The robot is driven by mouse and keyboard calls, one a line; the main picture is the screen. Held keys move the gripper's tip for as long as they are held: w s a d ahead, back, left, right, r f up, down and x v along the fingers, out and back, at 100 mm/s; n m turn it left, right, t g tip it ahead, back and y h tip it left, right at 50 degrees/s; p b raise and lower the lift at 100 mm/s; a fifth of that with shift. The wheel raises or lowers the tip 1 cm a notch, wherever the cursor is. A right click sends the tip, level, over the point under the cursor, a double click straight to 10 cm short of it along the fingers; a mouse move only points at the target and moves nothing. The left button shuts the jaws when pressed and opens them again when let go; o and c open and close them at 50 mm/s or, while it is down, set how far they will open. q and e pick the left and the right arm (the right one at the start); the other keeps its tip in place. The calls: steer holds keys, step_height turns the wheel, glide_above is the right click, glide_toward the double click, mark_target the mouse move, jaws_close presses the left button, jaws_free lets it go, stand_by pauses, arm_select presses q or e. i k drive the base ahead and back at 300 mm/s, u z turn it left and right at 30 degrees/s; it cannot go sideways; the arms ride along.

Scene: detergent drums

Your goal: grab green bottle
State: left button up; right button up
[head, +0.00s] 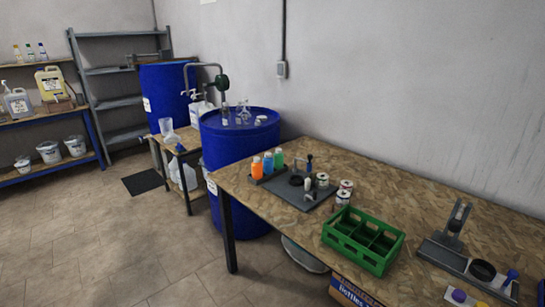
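A green bottle (279,160) stands upright on the far left part of the wooden table, at the right end of a row with an orange bottle (257,168) and a blue bottle (268,163). The row stands in a low dark holder beside a dark board. The lower part of the green bottle is partly hidden. Neither of my grippers shows in the head view.
On the wooden table (420,190), a green crate (337,246) stands near the front edge, with small jars (345,187) behind it and a grey stand (450,245) to its right. Blue drums (226,145) stand beyond the table's left end. The table's back right is clear.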

mark_target(278, 157)
steer(key=u, duration=0.8)
steer(key=i, duration=1.3)
steer(key=z, duration=3.35)
steer(key=k, duration=0.3)
steer(key=u, duration=1)
